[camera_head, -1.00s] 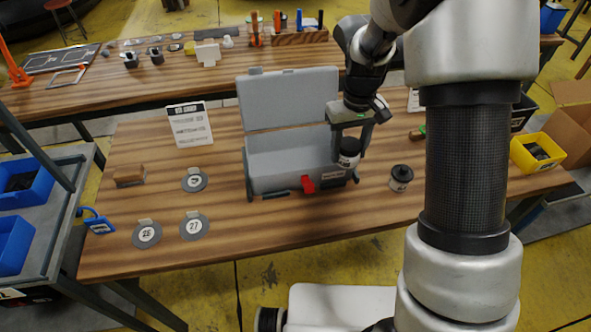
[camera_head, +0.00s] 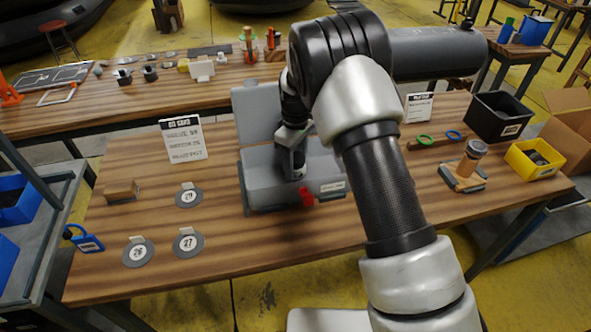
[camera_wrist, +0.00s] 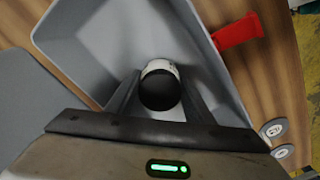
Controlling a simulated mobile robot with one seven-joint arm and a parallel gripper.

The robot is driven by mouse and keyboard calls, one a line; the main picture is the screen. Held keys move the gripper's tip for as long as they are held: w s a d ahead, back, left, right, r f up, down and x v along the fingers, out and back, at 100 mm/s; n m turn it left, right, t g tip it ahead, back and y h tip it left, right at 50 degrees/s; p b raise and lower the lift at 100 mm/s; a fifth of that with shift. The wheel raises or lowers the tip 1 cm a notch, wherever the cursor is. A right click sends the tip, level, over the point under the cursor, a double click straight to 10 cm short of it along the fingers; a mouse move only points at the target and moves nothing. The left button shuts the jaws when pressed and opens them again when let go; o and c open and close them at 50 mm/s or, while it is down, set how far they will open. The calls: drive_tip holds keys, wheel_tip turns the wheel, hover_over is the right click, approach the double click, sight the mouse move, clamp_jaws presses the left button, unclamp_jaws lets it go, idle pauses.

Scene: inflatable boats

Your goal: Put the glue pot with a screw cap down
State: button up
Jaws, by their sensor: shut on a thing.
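The glue pot (camera_wrist: 160,70), white with a black screw cap, is between the fingers of my gripper (camera_wrist: 160,92) in the wrist view. My gripper is shut on it. The pot is over or inside the open grey toolbox (camera_wrist: 82,42); I cannot tell whether it touches the floor. In the head view the toolbox (camera_head: 262,193) stands on the wooden bench with its lid raised, and my gripper (camera_head: 297,160) reaches down into it. My arm hides the toolbox's right part and the bench beside it.
A red latch (camera_head: 306,196) sticks out from the toolbox's front. Numbered round discs (camera_head: 187,242) and a brown block (camera_head: 122,190) lie to the left.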

drive_tip(key=shift+f, duration=1.15)
drive_tip(key=shift+f, duration=0.25)
drive_tip(key=o, duration=1.1)
drive_tip(key=shift+r, duration=0.1)
drive_tip(key=shift+o, duration=0.2)
